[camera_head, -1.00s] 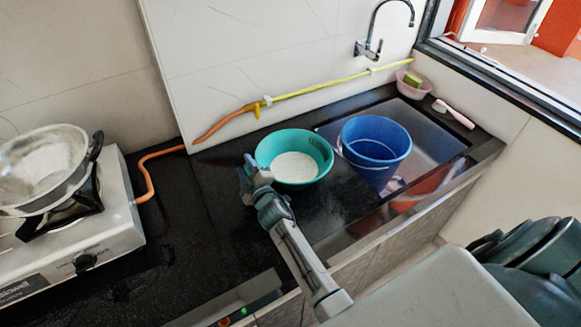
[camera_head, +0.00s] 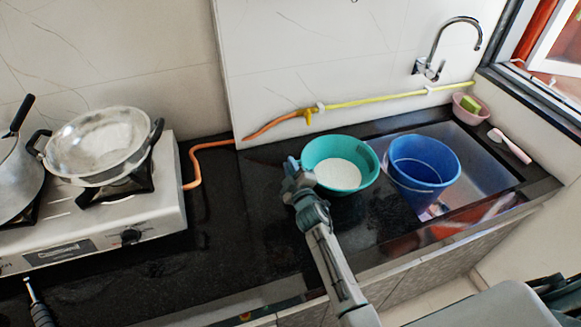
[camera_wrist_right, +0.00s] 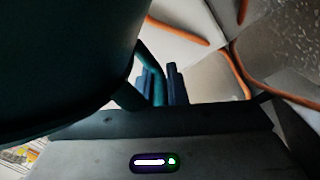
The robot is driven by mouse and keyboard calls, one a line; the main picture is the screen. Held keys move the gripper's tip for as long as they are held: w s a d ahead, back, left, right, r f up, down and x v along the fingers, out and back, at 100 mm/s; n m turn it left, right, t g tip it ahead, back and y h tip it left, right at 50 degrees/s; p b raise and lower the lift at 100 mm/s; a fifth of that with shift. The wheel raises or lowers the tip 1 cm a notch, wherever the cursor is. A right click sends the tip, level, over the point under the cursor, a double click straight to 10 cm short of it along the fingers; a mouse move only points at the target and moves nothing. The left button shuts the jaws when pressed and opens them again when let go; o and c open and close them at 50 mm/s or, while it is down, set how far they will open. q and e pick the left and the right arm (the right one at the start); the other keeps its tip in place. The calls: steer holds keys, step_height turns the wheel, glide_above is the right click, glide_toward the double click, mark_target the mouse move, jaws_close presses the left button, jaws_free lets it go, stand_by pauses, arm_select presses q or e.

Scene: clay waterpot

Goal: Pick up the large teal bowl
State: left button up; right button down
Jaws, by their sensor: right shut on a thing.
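The large teal bowl (camera_head: 368,161) is in the middle of the head view, with white grains inside. My right gripper (camera_head: 293,166) is at the bowl's left rim and shut on it. In the right wrist view a dark teal curved wall of the bowl (camera_wrist_right: 60,60) fills the upper left, beside the gripper's fingers (camera_wrist_right: 160,85). The bowl looks about level; I cannot tell whether its base is on the counter or just above it.
A stove (camera_head: 110,222) with a pan (camera_head: 98,148) is at the left. An orange hose (camera_head: 200,147) runs along the wall. The black counter (camera_head: 235,240) is bare between stove and bowl.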

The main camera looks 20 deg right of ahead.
step_height(320, 180, up, 2)
steer(key=shift+s+r+p, duration=0.1)
steer(key=shift+r+p, duration=0.05)
steer(key=shift+p, duration=0.65)
steer(key=s+d, duration=0.3)
steer(key=s, duration=0.4)
steer(key=s+d+r, duration=0.1)
steer(key=s+d, duration=0.3)
steer(key=s, duration=0.3)
